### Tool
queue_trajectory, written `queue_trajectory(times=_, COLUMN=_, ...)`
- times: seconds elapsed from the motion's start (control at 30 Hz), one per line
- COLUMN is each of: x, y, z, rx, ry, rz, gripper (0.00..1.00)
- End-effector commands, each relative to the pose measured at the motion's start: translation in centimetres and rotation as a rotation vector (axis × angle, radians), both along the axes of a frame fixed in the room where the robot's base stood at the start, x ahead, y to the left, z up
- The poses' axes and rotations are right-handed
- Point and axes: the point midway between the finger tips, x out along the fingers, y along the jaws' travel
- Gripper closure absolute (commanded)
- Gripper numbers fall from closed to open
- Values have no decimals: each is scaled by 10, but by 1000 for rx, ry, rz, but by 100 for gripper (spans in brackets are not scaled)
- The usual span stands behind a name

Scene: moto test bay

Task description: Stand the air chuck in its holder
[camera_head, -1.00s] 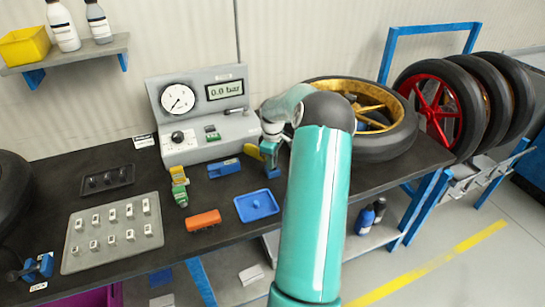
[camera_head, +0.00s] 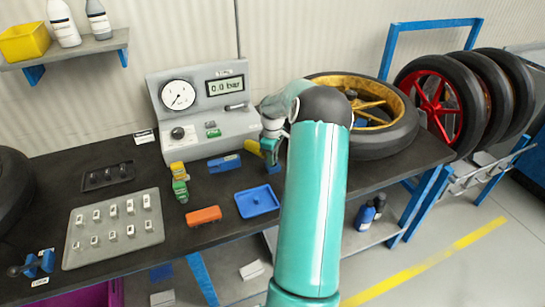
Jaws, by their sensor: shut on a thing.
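My gripper (camera_head: 271,150) is at the back of the bench, in front of the gauge panel and just left of the gold-rimmed wheel. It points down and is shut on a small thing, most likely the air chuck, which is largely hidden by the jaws. A small blue part shows at and below the fingertips, perhaps the holder. I cannot tell whether the held thing touches it or stands in it. A yellow piece (camera_head: 253,147) shows just left of the fingers.
The gauge panel (camera_head: 226,124) stands behind. A gold-rimmed wheel (camera_head: 401,137) lies right of my arm. A blue block (camera_head: 224,163), a yellow-green item (camera_head: 179,182), an orange block (camera_head: 204,216) and a blue tray (camera_head: 257,201) lie on the bench. A grey plate (camera_head: 110,256) holds several small pieces.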

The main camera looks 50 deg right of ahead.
Motion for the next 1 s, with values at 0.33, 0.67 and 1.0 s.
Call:
queue_trajectory(times=0.33, x=0, y=0, z=0, rx=0, ry=-1, rz=0, gripper=100)
queue_trajectory(times=0.67, x=0, y=0, z=-3, rx=0, ry=-1, rz=0, gripper=100)
queue_trajectory(times=1.0, x=0, y=0, z=-6, rx=0, ry=-1, rz=0, gripper=100)
